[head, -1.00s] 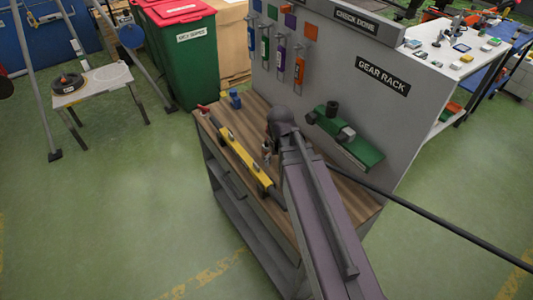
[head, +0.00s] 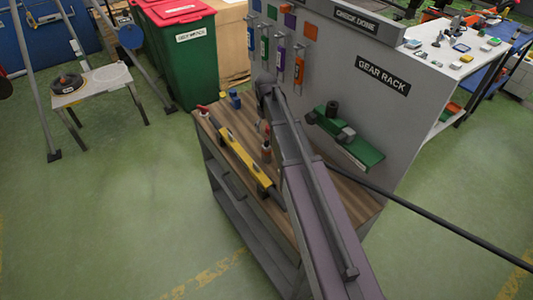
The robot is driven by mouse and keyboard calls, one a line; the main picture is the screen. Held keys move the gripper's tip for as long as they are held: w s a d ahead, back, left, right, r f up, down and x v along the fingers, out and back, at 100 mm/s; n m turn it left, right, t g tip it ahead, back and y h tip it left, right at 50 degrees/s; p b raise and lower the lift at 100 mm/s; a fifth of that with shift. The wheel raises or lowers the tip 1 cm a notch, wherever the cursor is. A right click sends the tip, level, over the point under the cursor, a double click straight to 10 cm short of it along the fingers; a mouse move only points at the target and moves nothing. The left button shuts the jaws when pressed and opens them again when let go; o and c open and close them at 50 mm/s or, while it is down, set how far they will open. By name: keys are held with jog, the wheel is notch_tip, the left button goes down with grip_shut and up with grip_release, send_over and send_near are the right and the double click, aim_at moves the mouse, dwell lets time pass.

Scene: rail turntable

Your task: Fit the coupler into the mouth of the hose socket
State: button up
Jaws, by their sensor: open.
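A small grey and reddish upright piece (head: 266,152), which looks like the coupler, stands on the wooden bench top behind the yellow bar. My gripper (head: 266,127) points down just above it, small and partly hidden by my arm; it is open. Whether the fingers touch the piece cannot be told. A green bracket (head: 350,146) at the panel's foot carries a dark upright cylinder (head: 332,108) and a grey round part (head: 346,134). I cannot tell which part is the hose socket, and no mouth shows clearly.
A yellow bar (head: 238,155) lies along the bench's (head: 352,197) front edge. A red-tipped piece (head: 203,110) and a blue part (head: 235,99) sit at its far left end. The grey "GEAR RACK" panel (head: 335,65) with hanging tags stands behind. My arm crosses the bench's right half.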

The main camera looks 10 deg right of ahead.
aim_at(266, 143)
jog(key=shift+f, duration=0.1)
notch_tip(266, 143, down, 8)
jog(key=b, duration=0.8)
jog(key=shift+f+b, duration=0.25)
jog(key=shift+b, duration=0.05)
jog(key=shift+f, duration=0.1)
jog(key=f+b, duration=0.3)
jog(key=shift+w+d, duration=0.1)
jog(key=shift+w, duration=0.15)
jog(key=shift+f+b, duration=1)
jog(key=shift+b, duration=0.1)
grip_shut()
